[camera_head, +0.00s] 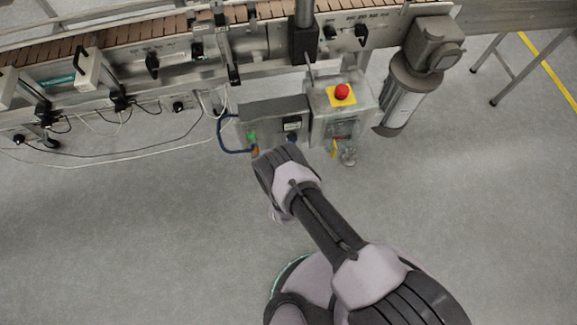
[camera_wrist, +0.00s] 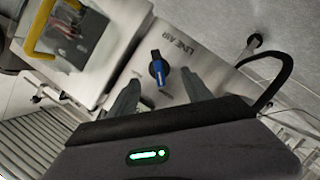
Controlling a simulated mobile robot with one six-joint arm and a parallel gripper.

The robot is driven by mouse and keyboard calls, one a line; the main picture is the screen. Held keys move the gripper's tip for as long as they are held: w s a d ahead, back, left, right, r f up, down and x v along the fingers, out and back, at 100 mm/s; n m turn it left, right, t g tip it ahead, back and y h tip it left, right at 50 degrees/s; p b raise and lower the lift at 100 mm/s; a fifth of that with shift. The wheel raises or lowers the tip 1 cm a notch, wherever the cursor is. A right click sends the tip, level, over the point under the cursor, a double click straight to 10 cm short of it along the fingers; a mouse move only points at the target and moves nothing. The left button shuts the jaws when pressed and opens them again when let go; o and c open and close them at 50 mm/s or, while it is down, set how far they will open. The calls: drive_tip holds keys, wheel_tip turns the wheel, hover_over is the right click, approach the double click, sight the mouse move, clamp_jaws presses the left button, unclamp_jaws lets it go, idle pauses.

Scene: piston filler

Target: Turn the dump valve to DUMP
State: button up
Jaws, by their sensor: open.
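In the wrist view, a black rotary knob with a blue pointer bar (camera_wrist: 158,70) sits on a light metal panel (camera_wrist: 190,45) beside the printed words "LINE AIR". Its bar runs roughly up and down in that picture. No word DUMP is legible. My gripper (camera_wrist: 161,88) is open, with one finger on each side of the knob's lower end. I cannot tell whether the fingers touch it. In the head view my gripper is hidden behind my wrist, at the front of a grey control box (camera_head: 275,112). A dark blue knob (camera_head: 291,137) shows there.
A box with a red emergency button (camera_head: 342,91) stands right of the control box. A yellow handle (camera_wrist: 42,30) on a clear-windowed box is close at the left. A black cable loop (camera_wrist: 285,65) is at the right. The conveyor (camera_head: 130,35) runs behind; the floor in front is clear.

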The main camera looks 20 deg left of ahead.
drive_tip(key=p+v, duration=0.4)
drive_tip(key=v, duration=0.9)
drive_tip(key=shift+p, duration=0.35)
drive_tip(key=shift+f, duration=0.15)
